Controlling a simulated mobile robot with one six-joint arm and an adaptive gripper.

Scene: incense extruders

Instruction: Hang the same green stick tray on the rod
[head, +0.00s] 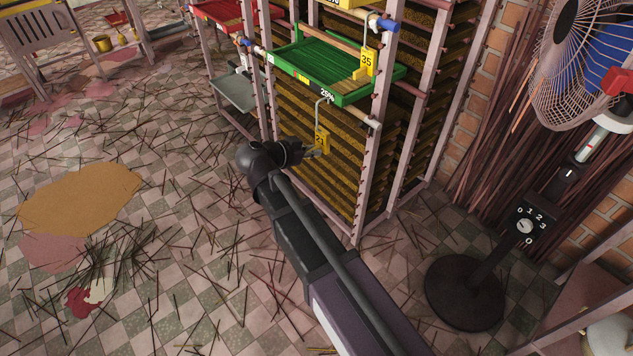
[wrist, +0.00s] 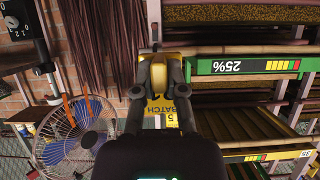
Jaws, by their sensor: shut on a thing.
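The green stick tray (head: 345,62) sits in the upper part of the rack. It has a "25%" label on its front rim and a yellow "35" tag (head: 368,62) at its right. A green rim with "25%" also shows in the wrist view (wrist: 205,67). My gripper (head: 318,150) is below the tray, shut on a yellow batch tag (head: 322,138). The tag also shows between the fingers in the wrist view (wrist: 160,105). A grey hook (head: 320,108) rises from it towards the tray; contact is unclear. A wooden rod (head: 330,38) runs above the tray.
The rack (head: 376,175) holds stacked layers of brown sticks beside my gripper. A fan (head: 580,60) on a round dark base (head: 465,293) stands at the right. A red tray (head: 230,12) is at the back. Loose sticks litter the tiled floor (head: 190,220), which has free room at left.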

